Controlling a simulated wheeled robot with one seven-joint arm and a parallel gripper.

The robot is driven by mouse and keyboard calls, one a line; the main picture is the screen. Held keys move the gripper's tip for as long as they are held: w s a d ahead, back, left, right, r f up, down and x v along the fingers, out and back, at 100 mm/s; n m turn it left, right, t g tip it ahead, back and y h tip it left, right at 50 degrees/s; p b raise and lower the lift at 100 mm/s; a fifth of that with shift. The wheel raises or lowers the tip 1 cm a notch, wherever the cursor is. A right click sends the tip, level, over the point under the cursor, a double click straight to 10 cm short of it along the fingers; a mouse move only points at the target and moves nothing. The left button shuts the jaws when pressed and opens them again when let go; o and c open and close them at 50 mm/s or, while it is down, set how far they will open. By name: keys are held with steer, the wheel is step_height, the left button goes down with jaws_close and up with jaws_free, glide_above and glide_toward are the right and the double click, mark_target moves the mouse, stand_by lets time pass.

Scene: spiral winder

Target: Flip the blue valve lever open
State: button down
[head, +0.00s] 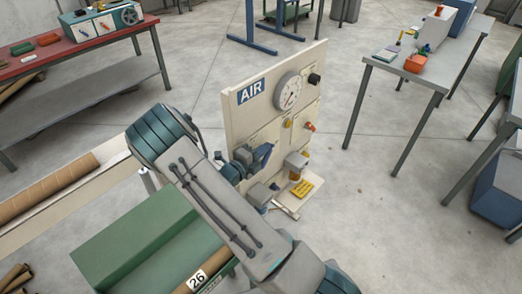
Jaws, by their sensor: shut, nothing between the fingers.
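The blue valve lever (263,156) is on the left part of the cream AIR panel (253,119), beside a dark valve body (243,155). It looks tilted up to the right, but its exact setting is too small to tell. My arm crosses the picture in front of the panel's lower left. My gripper (287,211) appears low at the panel's foot, below the lever and apart from it. Its fingers look shut with nothing between them. My arm hides part of the panel's lower left side.
The panel carries a round gauge (287,91), a black knob (315,79), small orange-red fittings (310,127) and a yellow tag (303,188) on a low ledge. A green machine (130,236) stands at lower left. Grey floor is clear right of the panel.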

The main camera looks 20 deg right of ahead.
steer(key=shift+w+d, duration=0.15)
steer(key=shift+d, duration=0.25)
stand_by(0.4)
steer(key=shift+a+r+p, duration=0.3)
steer(key=shift+r+p, duration=0.1)
steer(key=shift+p, duration=0.2)
steer(key=s+a+r, duration=0.1)
steer(key=a+r, duration=0.1)
steer(key=r, duration=0.1)
steer(key=s+a+r, duration=0.2)
steer(key=a+r, duration=0.1)
steer(key=s+a+r, duration=0.1)
steer(key=a+r, duration=0.1)
steer(key=a, duration=0.1)
steer(key=shift+s+a+r, duration=0.2)
steer(key=shift+s+r, duration=0.2)
